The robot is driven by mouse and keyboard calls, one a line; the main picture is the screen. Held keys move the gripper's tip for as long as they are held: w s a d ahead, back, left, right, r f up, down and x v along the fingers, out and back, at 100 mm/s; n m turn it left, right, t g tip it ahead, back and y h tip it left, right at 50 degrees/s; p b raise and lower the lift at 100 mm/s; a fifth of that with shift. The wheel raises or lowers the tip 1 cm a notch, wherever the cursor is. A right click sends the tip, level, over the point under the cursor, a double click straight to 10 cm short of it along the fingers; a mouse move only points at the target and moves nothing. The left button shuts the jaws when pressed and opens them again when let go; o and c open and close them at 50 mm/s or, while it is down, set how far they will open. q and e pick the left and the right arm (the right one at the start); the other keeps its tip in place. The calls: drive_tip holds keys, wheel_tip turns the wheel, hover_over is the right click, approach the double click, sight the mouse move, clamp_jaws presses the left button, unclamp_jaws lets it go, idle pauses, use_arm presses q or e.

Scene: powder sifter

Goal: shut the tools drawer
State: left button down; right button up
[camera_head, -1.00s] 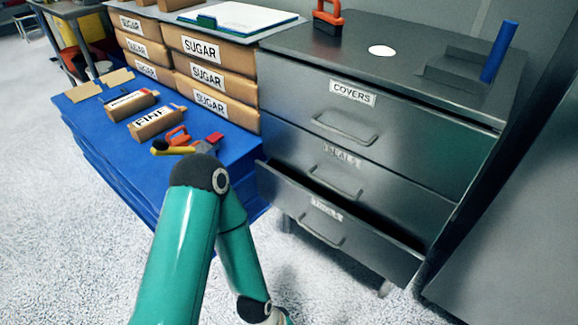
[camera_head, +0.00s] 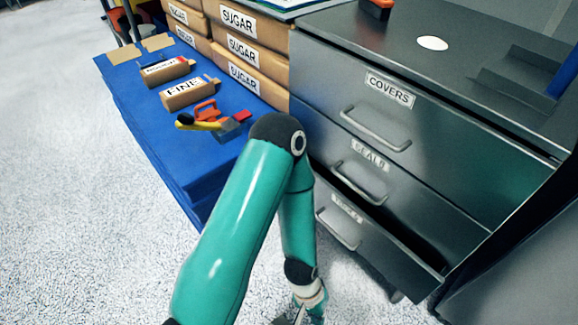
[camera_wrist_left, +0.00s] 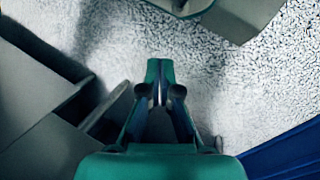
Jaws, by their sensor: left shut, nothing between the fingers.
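The tools drawer (camera_head: 378,258) is the lowest drawer of the grey metal cabinet in the head view. It stands partly pulled out, with a dark gap behind its front. Its bar handle (camera_head: 337,231) and small label (camera_head: 346,208) face me. My left gripper (camera_head: 290,321) shows only in part at the bottom edge of the head view, low in front of the cabinet. In the left wrist view its fingers (camera_wrist_left: 159,75) are together and empty over the speckled floor. Grey metal panels (camera_wrist_left: 40,85) stand left of the fingers there; I cannot tell which part they are.
The covers drawer (camera_head: 420,135) and seals drawer (camera_head: 400,190) above look shut. A blue platform (camera_head: 135,95) on the left carries sugar packs (camera_head: 243,50), a fine sieve box (camera_head: 188,93) and an orange-handled tool (camera_head: 207,112). Floor (camera_head: 90,240) is clear at front left.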

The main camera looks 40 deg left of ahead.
use_arm(q)
drive_tip(key=s+a+r+n+g+h+p, duration=0.1)
drive_tip(key=s+a+r+n+h, duration=0.3)
drive_tip(key=n, duration=0.6)
drive_tip(key=w+a+r+n+t+p, duration=0.1)
drive_tip(key=w+a+r+n+t, duration=0.45)
drive_tip(key=a+n, duration=0.2)
drive_tip(key=w+a+r+n+t, duration=0.4)
drive_tip(key=w+a+n+t, duration=0.15)
drive_tip(key=a+n, duration=0.2)
drive_tip(key=w+a+r+n+t+y, duration=0.1)
drive_tip(key=a+r+n+t+y, duration=0.15)
drive_tip(key=a, duration=0.45)
drive_tip(key=w+a+r+n+t+y, duration=0.1)
drive_tip(key=a+r+n+t+y, duration=0.1)
drive_tip(key=a+n+y, duration=0.3)
drive_tip(key=w+f+m+h+b, duration=0.1)
drive_tip(key=w+f+b, duration=0.1)
drive_tip(key=w, duration=1.1)
drive_tip(key=shift+a+f, duration=0.25)
drive_tip(key=shift+f, duration=0.05)
